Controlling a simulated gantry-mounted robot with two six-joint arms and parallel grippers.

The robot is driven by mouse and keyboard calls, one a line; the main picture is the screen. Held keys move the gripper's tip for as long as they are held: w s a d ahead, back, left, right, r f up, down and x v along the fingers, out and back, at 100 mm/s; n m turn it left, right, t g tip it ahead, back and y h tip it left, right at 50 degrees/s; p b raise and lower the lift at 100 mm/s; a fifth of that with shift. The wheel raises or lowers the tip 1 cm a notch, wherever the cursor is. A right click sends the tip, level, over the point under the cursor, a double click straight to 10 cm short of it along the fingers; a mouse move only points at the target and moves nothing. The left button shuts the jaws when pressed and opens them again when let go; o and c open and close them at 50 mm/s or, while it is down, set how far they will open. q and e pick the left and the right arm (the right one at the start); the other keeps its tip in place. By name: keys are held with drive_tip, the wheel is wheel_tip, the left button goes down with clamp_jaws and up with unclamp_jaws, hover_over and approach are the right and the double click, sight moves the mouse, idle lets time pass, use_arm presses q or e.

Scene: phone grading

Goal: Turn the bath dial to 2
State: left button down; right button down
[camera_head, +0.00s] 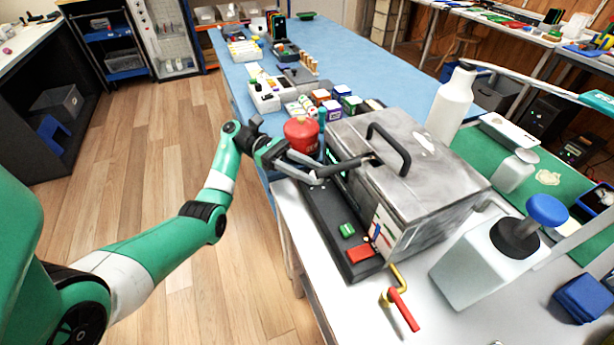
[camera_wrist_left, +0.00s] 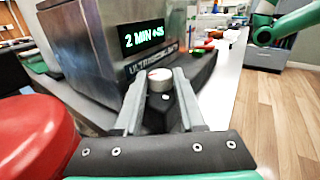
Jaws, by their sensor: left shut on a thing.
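The ultrasonic bath is a grey metal box with a black handled lid in the head view (camera_head: 400,180); its side also shows in the left wrist view (camera_wrist_left: 88,45). Its lit display (camera_wrist_left: 143,38) reads "2 MIN" followed by characters I cannot read surely. The bath dial (camera_wrist_left: 160,80) is a small silver knob with a red mark on the black ledge. My left gripper (camera_wrist_left: 161,84) is shut on the dial, one finger on each side. In the head view my left gripper (camera_head: 345,170) reaches over the ledge, and the dial is hidden. My right gripper is not in view.
A red round container (camera_head: 301,133) stands close beside my left gripper. The ledge carries a green button (camera_head: 346,230) and a red button (camera_head: 360,253). The floor at left is clear.

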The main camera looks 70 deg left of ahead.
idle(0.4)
use_arm(q)
drive_tip(key=c, duration=0.5)
unclamp_jaws()
drive_tip(key=shift+d, duration=0.1)
